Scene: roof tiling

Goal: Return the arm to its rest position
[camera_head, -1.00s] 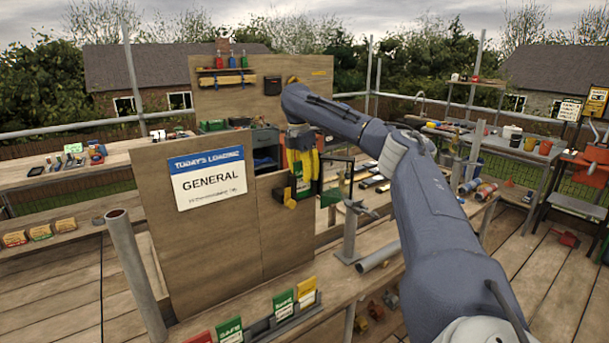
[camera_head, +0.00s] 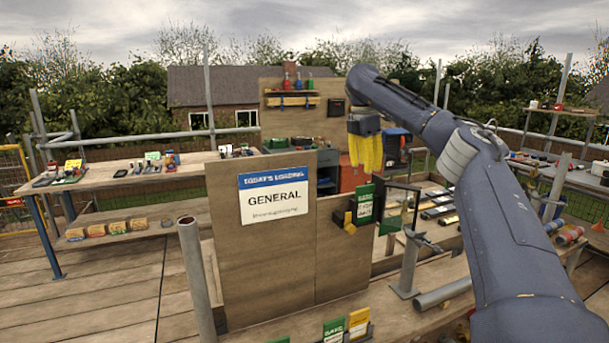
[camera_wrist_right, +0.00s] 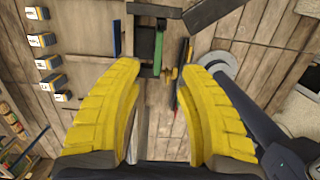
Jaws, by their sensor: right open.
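My right arm comes in from the right in the head view. Its yellow-fingered gripper (camera_head: 366,155) hangs pointing down, above and behind the top edge of the wooden board with the "GENERAL" sign (camera_head: 274,197). In the right wrist view the two yellow fingers (camera_wrist_right: 157,85) are spread wide apart with nothing between them. A green card (camera_head: 366,203) stands in a dark holder at the board's right edge, below the gripper; a green strip (camera_wrist_right: 158,50) shows beyond the fingertips in the wrist view. My left gripper is not in either view.
A grey upright pipe (camera_head: 197,275) stands left of the board. A thin dark frame (camera_head: 409,205) and a metal post (camera_head: 408,262) stand right of it. A side bench (camera_head: 110,183) with small items is at left. Open air surrounds the gripper above the board.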

